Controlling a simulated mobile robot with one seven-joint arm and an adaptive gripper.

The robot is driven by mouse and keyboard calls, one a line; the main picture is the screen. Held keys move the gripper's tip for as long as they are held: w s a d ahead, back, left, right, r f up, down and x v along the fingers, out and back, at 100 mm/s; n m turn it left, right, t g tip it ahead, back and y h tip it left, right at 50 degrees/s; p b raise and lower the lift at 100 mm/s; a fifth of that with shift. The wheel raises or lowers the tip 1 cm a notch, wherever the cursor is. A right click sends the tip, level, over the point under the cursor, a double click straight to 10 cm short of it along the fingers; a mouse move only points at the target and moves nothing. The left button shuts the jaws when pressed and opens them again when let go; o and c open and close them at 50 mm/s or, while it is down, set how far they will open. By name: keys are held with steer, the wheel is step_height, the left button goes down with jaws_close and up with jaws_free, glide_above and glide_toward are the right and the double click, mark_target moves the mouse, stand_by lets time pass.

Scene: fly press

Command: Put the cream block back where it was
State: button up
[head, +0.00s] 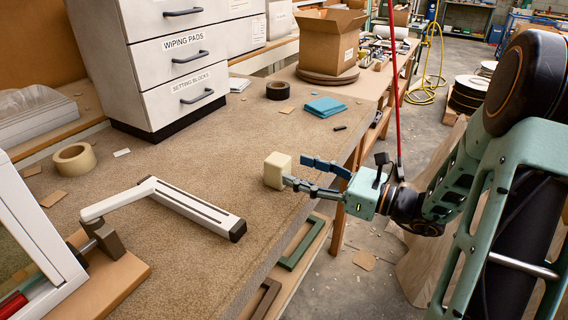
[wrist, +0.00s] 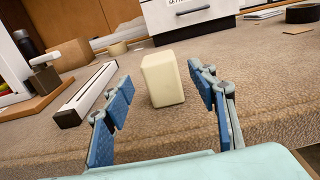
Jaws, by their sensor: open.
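The cream block (head: 277,170) stands on the brown bench top near its front edge. In the wrist view the cream block (wrist: 162,79) is upright, ahead of my gripper and roughly between the lines of its two fingers. My gripper (head: 306,172) is open, with its blue-padded fingers pointing at the block from the right. In the wrist view my gripper (wrist: 161,97) shows a wide gap between the pads, and neither pad appears to touch the block. A drawer unit (head: 165,55) stands at the back left; its bottom drawer, labelled "SETTING BLOCKS" (head: 192,92), is shut.
A white-armed press (head: 100,205) with a long slotted bar (head: 195,207) lies left of the block. The bench between block and drawers is clear.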

steer(key=v, duration=0.5)
steer(key=shift+s+d, duration=0.15)
steer(key=shift+d, duration=0.05)
